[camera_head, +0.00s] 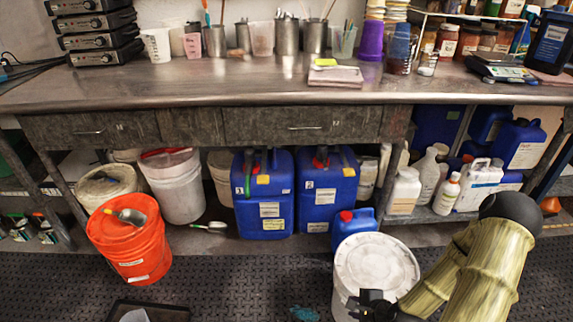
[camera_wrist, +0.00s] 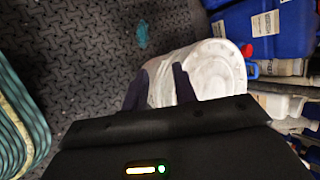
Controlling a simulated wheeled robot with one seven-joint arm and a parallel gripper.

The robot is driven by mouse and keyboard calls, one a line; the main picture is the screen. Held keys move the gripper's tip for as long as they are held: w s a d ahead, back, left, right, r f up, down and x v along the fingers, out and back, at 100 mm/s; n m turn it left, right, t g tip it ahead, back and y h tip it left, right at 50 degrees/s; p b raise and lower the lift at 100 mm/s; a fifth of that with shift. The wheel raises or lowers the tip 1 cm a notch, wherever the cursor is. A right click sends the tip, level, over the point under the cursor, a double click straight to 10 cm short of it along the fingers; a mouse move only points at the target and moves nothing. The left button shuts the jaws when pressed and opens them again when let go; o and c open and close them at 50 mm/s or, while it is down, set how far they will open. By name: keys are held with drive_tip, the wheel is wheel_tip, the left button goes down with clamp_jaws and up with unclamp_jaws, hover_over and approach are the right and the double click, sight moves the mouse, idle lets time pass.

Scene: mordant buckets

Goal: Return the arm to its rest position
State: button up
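My arm (camera_head: 466,270) reaches in from the lower right of the head view. My gripper (camera_head: 366,297) is low, in front of the lower side of a white lidded bucket (camera_head: 375,262). In the wrist view my gripper (camera_wrist: 159,76) has its two dark fingers apart. Only the side of the white bucket (camera_wrist: 218,70) shows behind the gap, and I see nothing held. I cannot tell whether a finger touches the bucket.
An orange bucket (camera_head: 130,245) with a metal scoop (camera_head: 127,216) stands at left. Blue jugs (camera_head: 263,200) stand under the metal workbench (camera_head: 200,82). A dark tray (camera_head: 150,311) lies at the bottom edge. The patterned floor (camera_head: 235,280) between the buckets is mostly clear.

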drive_tip(key=s+a+r+n+g+h, duration=0.2)
drive_tip(key=s+r+n, duration=0.1)
drive_tip(key=r+n, duration=0.8)
drive_tip(key=s+a+r+n+g+h, duration=0.25)
drive_tip(key=r+n, duration=0.45)
drive_tip(key=r, duration=0.8)
wheel_tip(320, 180, up, 35)
drive_tip(key=p, duration=3.5)
drive_tip(key=shift+s+r+y, duration=0.15)
drive_tip(key=shift+s+y, duration=0.15)
drive_tip(key=shift+y, duration=0.05)
drive_tip(key=shift+t, duration=0.25)
